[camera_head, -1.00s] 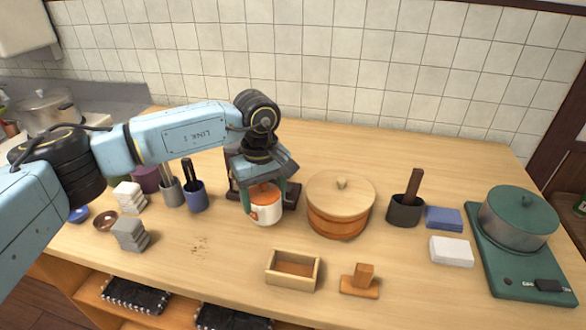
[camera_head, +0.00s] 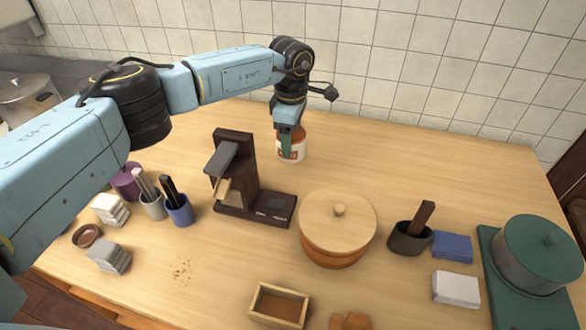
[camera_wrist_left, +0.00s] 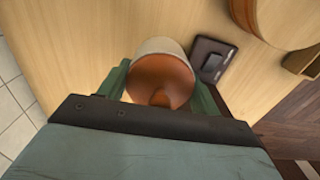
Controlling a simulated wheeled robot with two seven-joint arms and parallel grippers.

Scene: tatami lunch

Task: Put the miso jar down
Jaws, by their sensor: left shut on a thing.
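The miso jar (camera_head: 297,146) is white with an orange-brown top and an orange label. It is upright at the back of the table, behind the dark wooden stand. My left gripper (camera_head: 287,140) is shut on it, with green fingers on its sides. In the left wrist view the jar (camera_wrist_left: 160,78) sits between the two fingers of my left gripper (camera_wrist_left: 162,90), and its orange-brown top faces the camera. Whether the jar's base touches the table cannot be told. My right gripper is not in view.
The dark stand (camera_head: 240,185) is in front of the jar. The round lidded wooden tub (camera_head: 338,225) is to its front right. Utensil cups (camera_head: 178,210) stand at the left. The green pot (camera_head: 541,252) is at the far right. The table behind the tub is clear.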

